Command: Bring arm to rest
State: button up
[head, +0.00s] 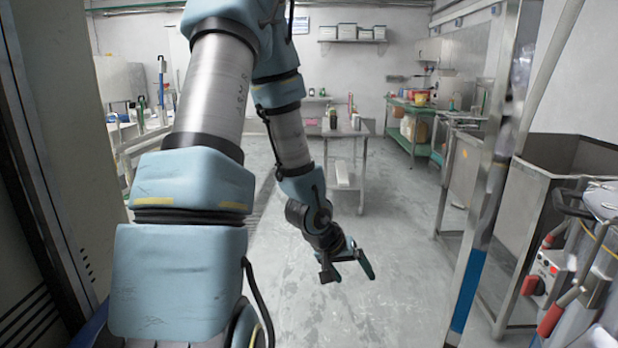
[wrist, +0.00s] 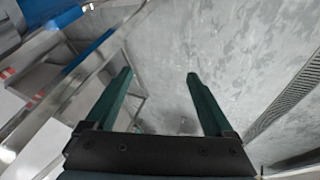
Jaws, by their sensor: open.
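My gripper (head: 362,262) is at the end of my arm, which hangs bent and reaches down over the open floor in the head view. In the wrist view my gripper (wrist: 160,78) shows two green fingers held wide apart with nothing between them. Bare grey floor shows beyond the fingertips. In the head view the gripper is clear of the furniture around it.
A metal table (head: 345,132) with bottles stands ahead on the floor. A steel bin (head: 545,185) and a metal post (head: 487,185) are at the right. A green-topped bench (head: 412,106) is at the back right. The middle floor (head: 400,225) is free.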

jog(key=s+a+r+n+y+p, duration=0.1)
jog(key=s+a+r+y, duration=0.1)
jog(key=s+a+r, duration=0.2)
jog(key=s+a+r+g+y+p, duration=0.1)
jog(key=s+a+r+y, duration=0.2)
jog(key=a+r, duration=0.6)
jog(key=a, duration=0.4)
jog(key=shift+s+n+g, duration=0.3)
jog(key=shift+s+n, duration=0.05)
jog(key=shift+n, duration=0.05)
jog(key=shift+r, duration=0.1)
jog(key=shift+c, duration=0.2)
